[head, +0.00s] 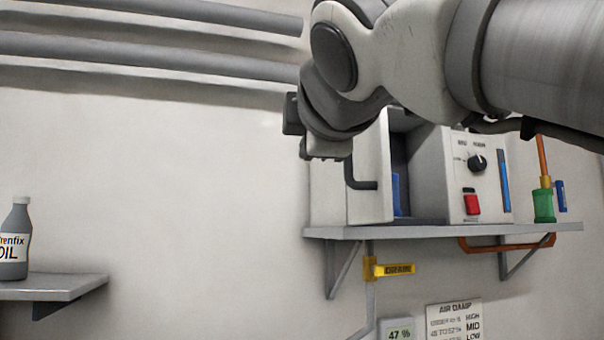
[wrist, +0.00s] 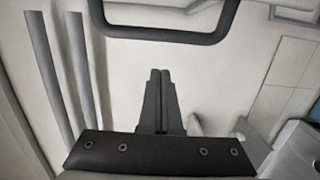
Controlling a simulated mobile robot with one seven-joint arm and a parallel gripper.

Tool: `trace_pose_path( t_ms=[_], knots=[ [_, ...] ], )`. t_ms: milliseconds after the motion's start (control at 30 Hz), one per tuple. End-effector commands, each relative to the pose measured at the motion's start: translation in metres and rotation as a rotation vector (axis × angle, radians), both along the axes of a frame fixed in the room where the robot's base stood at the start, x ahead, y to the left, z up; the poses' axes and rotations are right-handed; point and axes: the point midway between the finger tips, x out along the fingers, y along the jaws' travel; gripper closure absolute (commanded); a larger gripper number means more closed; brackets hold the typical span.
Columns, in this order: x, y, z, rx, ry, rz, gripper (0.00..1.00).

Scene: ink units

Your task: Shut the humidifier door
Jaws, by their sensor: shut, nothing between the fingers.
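The humidifier (head: 457,190) is a white box on a wall shelf, with a knob, a red switch and a blue gauge on its front. Its door (head: 379,150) stands open at the left and shows a dark interior with something blue inside. A dark bent handle (head: 362,184) is on the door. My gripper (head: 325,152) is at the door's upper left, partly hidden by my wrist. In the wrist view my gripper's fingers (wrist: 160,74) are together and empty. A dark looped bar (wrist: 165,38), which looks like the handle, lies just beyond the fingertips; contact is not visible.
The shelf (head: 420,232) carries the humidifier and a green bottle-like item (head: 543,205). A grey oil bottle (head: 14,245) stands on a left shelf (head: 50,287). Pipes (head: 150,55) run along the upper left wall; the wall between is clear.

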Motion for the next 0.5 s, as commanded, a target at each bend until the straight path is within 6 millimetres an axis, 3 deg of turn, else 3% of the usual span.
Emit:
trace_pose_path(
  t_ms=[200,500],
  knots=[
    [-0.008,-0.028,0.002,0.005,-0.004,0.002,1.0],
    [-0.009,-0.033,0.001,0.005,-0.003,0.001,1.0]
  ],
)
